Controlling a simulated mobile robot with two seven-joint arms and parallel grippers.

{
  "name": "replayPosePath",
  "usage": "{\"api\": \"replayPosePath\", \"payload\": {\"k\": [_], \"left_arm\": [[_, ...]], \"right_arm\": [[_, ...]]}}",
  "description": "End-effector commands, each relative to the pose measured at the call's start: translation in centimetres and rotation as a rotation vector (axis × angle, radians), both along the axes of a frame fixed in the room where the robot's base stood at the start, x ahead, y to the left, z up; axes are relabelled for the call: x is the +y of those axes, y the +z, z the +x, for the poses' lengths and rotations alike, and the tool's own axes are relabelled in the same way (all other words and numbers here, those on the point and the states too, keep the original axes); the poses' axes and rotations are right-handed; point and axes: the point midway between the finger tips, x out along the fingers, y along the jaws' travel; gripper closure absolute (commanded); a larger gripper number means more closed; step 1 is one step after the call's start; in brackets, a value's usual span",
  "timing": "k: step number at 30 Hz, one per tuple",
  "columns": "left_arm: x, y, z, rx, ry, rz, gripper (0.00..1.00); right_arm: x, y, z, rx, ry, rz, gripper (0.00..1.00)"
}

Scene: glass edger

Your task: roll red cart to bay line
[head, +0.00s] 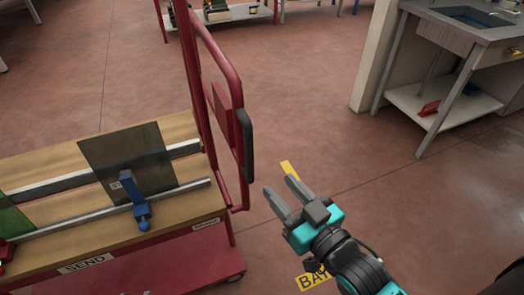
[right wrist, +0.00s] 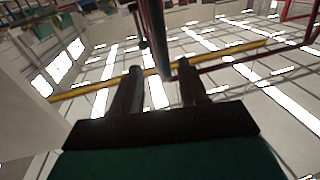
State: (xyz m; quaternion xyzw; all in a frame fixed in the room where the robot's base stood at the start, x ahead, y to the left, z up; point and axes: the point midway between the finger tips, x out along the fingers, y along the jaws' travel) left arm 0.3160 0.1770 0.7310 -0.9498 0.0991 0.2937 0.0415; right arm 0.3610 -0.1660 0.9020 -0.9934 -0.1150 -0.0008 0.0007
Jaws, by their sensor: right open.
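The red cart (head: 190,265) stands at the left of the head view, with a wooden deck and a "SEND" label. Its upright red tube handle (head: 222,70) has a black grip (head: 247,145) on the right side. My right gripper (head: 279,192) is open and empty, apart from the handle, to the right of and below the grip. In the right wrist view a dark upright bar (right wrist: 158,35), probably the handle, shows beyond the open fingers (right wrist: 159,80). My left gripper is out of view.
A dark plate (head: 125,160) stands on the cart deck beside a blue clamp (head: 134,195). A sink bench (head: 455,35) with a low shelf stands at upper right. Another red cart (head: 230,14) is at the back. The floor between is clear.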

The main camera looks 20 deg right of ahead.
Motion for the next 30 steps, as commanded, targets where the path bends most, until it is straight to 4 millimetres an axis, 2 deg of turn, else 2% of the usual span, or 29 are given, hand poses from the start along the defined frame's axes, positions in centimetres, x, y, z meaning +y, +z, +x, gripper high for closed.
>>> {"api": "replayPosePath", "payload": {"k": [18,24,30], "left_arm": [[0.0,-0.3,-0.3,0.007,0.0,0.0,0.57],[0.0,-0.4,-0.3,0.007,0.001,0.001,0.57],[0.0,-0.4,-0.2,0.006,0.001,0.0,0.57]], "right_arm": [[2.3,0.1,9.6,-0.001,0.0,0.0,0.57],[2.7,0.0,11.5,0.0,0.0,0.0,0.57],[2.9,0.0,12.0,0.002,0.0,0.0,0.57]]}}
